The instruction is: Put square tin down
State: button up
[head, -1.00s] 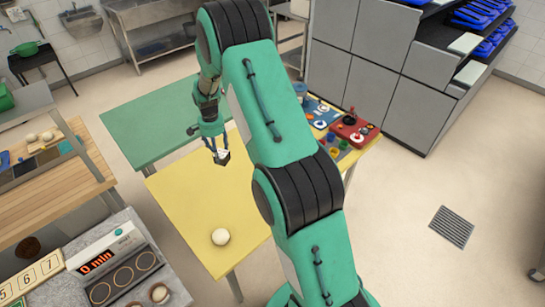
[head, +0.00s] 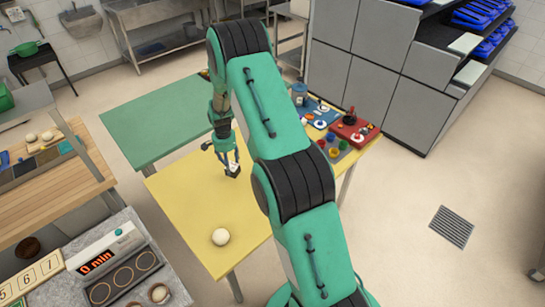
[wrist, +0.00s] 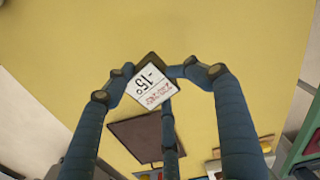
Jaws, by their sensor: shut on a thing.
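The square tin (head: 233,171) is a small dark block with a white face. In the wrist view the tin (wrist: 152,86) shows a white label with "-15°" and red print, turned upside down. My gripper (head: 231,168) is shut on it, with blue fingers at its sides in the wrist view (wrist: 154,74). The tin appears held above the yellow tabletop (head: 190,205); the exact gap cannot be told.
A brown square (wrist: 140,135) lies on the yellow surface beyond the tin. A pale ball (head: 220,237) sits near the table's front. A red box (head: 355,132) and coloured parts stand at the right end. A green tabletop (head: 155,125) adjoins at the back left.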

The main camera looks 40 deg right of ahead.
jog(key=shift+w, duration=0.15)
jog(key=w+d, duration=0.1)
jog(key=w, duration=0.4)
jog(key=w+d+f, duration=0.1)
jog(key=w+d, duration=0.1)
jog(key=w, duration=0.3)
jog(key=w+d, duration=0.2)
jog(key=w, duration=0.3)
jog(key=shift+f+p, duration=0.2)
jog(key=shift+p, duration=0.15)
jog(key=shift+f, duration=0.1)
jog(key=shift+f, duration=1.65)
jog(key=shift+f, duration=0.15)
jog(key=o, duration=1.5)
jog(key=shift+c, duration=0.2)
